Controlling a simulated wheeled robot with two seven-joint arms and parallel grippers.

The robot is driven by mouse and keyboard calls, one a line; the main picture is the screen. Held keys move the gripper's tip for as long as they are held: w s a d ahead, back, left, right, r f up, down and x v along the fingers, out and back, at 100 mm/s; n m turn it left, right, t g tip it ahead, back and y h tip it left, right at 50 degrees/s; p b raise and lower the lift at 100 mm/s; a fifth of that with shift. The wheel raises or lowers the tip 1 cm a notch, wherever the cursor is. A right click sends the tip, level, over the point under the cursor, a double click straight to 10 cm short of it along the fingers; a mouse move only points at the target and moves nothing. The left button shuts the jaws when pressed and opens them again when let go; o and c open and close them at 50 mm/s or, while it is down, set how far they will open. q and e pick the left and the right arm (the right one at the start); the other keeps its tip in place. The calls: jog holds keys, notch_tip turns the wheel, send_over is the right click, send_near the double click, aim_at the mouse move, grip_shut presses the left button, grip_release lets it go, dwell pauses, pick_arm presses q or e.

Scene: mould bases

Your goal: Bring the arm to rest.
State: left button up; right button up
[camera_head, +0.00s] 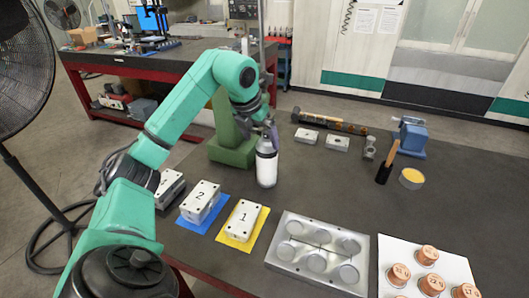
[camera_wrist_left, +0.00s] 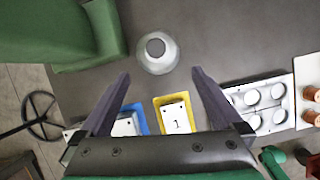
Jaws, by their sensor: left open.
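My left arm, teal, reaches in from the left in the head view. Its gripper (camera_head: 270,132) is at the top of a white bottle (camera_head: 267,167) with a dark band, which stands upright on the dark table. In the left wrist view the two dark fingers (camera_wrist_left: 160,74) are spread apart with nothing between them. The bottle (camera_wrist_left: 157,57) shows beyond the fingertips in that view. In the head view the gripper partly overlaps the bottle's top; I cannot tell whether they touch. My right gripper is not in view.
Mould block 1 (camera_head: 243,222) sits on a yellow mat, block 2 (camera_head: 201,199) on a blue mat, with another block (camera_head: 170,188) partly hidden behind my arm. A metal tray (camera_head: 280,262) holds round pieces. A green block-shaped stand (camera_head: 232,152) is close left of the bottle.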

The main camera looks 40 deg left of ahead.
pick_arm(q)
jog(key=shift+v, duration=0.85)
